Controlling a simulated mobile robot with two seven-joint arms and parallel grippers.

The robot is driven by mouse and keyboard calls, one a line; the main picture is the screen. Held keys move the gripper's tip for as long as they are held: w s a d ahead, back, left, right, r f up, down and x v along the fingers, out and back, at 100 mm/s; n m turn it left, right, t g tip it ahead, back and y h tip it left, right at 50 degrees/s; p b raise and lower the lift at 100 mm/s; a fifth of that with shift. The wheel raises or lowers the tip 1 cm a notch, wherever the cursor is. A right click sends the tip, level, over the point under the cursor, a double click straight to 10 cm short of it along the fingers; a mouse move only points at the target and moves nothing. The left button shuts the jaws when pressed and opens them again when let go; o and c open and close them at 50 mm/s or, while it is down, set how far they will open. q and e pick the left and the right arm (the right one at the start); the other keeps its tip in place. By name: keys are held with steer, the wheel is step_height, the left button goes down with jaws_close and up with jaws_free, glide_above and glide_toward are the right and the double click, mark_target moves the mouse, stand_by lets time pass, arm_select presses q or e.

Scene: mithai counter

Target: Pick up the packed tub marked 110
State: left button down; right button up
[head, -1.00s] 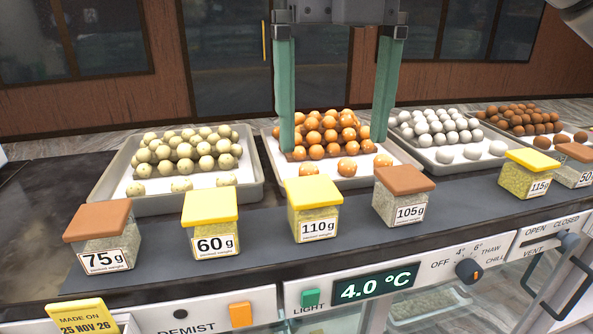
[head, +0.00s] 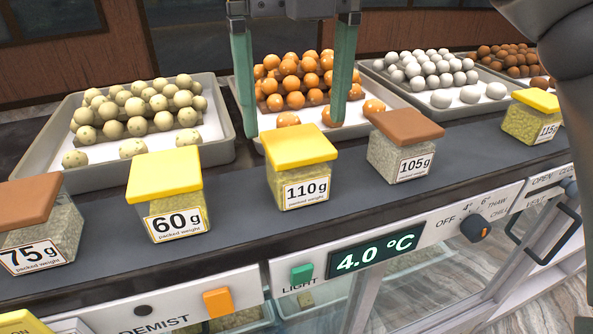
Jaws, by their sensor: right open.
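The tub marked 110 g (head: 299,171) stands upright on the dark counter strip, with a yellow lid and a pale filling. My right gripper (head: 291,130) comes down from the top with two green fingers spread wide apart. It is open and empty. Its fingers show at the tray of orange sweets, above and behind the 110 tub in the picture, and do not visibly touch the tub. My left gripper is not in view.
The yellow-lidded 60 g tub (head: 167,198) and brown-lidded 105 g tub (head: 403,148) flank it. The 75 g tub (head: 36,229) and 115 g tub (head: 532,119) stand farther out. Trays of sweets (head: 225,150) line the back; a control panel (head: 405,247) runs along the front.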

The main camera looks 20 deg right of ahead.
mark_target(296, 140)
step_height(296, 140, down, 4)
steer(key=shift+s+f, duration=0.1)
steer(key=shift+f, duration=0.15)
steer(key=c, duration=1.2)
steer(key=shift+c, duration=0.2)
steer(key=shift+r, duration=0.15)
